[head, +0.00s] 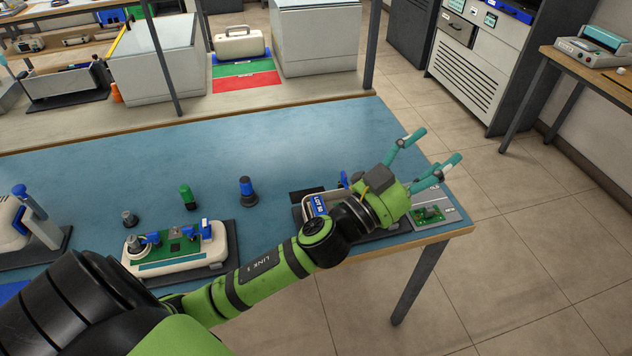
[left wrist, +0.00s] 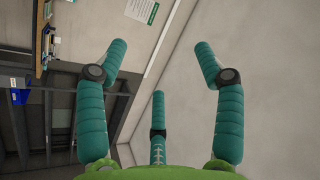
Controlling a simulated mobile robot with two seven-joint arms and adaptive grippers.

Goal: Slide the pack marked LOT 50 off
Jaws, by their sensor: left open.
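My left gripper (head: 428,158) is open and empty, raised over the right end of the blue-topped bench, with its teal fingers pointing right and up. In the left wrist view its fingers (left wrist: 160,62) are spread with nothing between them. A blue pack with white lettering (head: 316,205) shows just left of my left wrist; "LOT" seems readable, but I cannot make out the number for sure. It sits on or at a pale fixture on a dark base (head: 297,213), mostly hidden behind my arm. My right gripper is not in view.
A similar pale fixture with a green board (head: 180,252) stands left of my arm. Blue (head: 246,190) and green (head: 187,196) handled tools and a grey knob (head: 129,218) stand on the bench. A grey tray with a green board (head: 430,213) lies at the right corner. The bench's back middle is clear.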

